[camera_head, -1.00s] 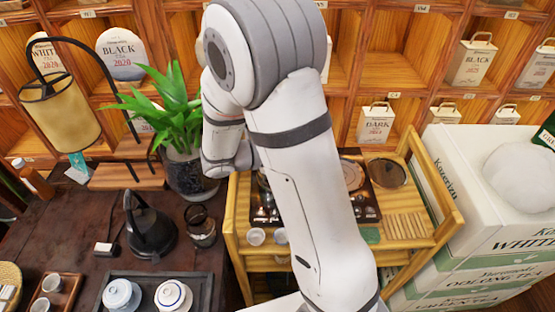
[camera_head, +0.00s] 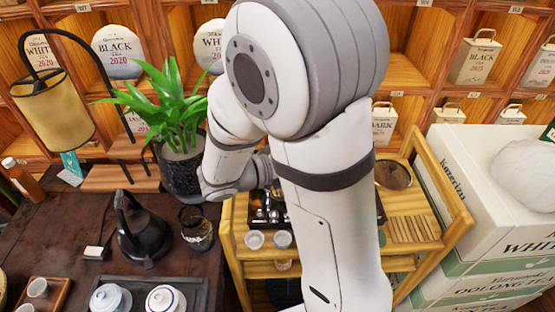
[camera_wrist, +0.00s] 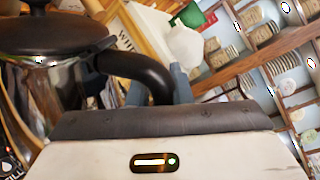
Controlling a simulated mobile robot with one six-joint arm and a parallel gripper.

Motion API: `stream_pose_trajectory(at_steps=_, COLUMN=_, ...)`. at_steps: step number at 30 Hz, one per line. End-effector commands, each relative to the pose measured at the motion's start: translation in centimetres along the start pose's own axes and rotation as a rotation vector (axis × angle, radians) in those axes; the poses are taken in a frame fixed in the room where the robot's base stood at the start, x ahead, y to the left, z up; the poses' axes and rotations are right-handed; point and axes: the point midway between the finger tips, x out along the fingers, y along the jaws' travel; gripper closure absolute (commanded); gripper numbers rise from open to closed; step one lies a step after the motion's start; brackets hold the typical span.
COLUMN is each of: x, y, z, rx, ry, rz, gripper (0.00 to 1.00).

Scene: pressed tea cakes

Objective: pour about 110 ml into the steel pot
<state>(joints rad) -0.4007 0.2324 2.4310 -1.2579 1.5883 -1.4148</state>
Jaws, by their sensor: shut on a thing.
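My gripper (camera_wrist: 178,88) shows in the wrist view as blue-grey fingers around the black curved handle of a kettle (camera_wrist: 72,92). The kettle has a broad black lid with a knob and a shiny body. It fills the left of that view, partly cut off, and stands out to the side of the fingers. In the head view my own arm hides my gripper and the held kettle. I cannot make out a separate steel pot for certain; my arm covers much of the cart.
The wooden cart (camera_head: 455,215) carries a dark tray, small white cups (camera_head: 254,240) and a slatted rack. On the dark table at left stand a black kettle (camera_head: 140,235), a glass pitcher (camera_head: 196,228) and lidded bowls (camera_head: 110,298). A potted plant (camera_head: 180,172) is close to my arm.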

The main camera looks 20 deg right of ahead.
Motion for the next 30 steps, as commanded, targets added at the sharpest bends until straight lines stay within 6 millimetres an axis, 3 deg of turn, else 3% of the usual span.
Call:
stream_pose_trajectory(at_steps=17, x=-0.1, y=-0.1, z=-0.4, rx=0.032, ry=-0.008, rz=-0.003, gripper=1.0)
stream_pose_trajectory(at_steps=30, x=-0.4, y=0.2, z=-5.5, rx=0.303, ry=-0.062, rz=-0.019, gripper=1.0)
